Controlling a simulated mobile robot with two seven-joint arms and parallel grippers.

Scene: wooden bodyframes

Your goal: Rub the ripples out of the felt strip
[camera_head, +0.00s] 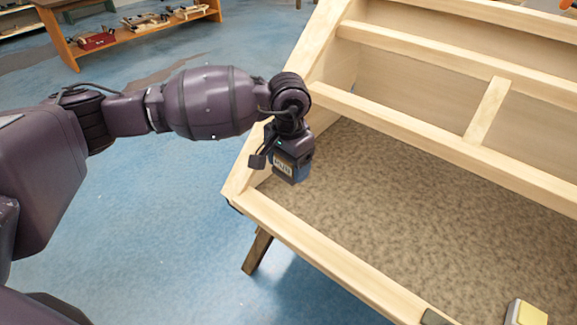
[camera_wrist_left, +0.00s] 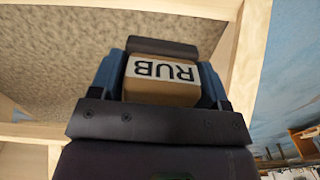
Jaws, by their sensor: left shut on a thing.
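The felt strip (camera_head: 420,220) is a mottled brown sheet lying inside the pale wooden frame, and it also shows in the left wrist view (camera_wrist_left: 60,50). I cannot make out distinct ripples in it. My left gripper (camera_head: 291,168) hangs over the near left corner of the frame, at the felt's left end. It is shut on a tan block with a white label reading RUB (camera_wrist_left: 162,78), its fingers on both sides of the block. Whether the block touches the felt is hidden. My right gripper is not in view.
The wooden frame's front rail (camera_head: 320,250) and raised slats (camera_head: 430,130) border the felt. A yellow-topped block (camera_head: 530,312) sits at the lower right. A low wooden bench (camera_head: 140,35) with tools stands far back left. Blue floor lies open on the left.

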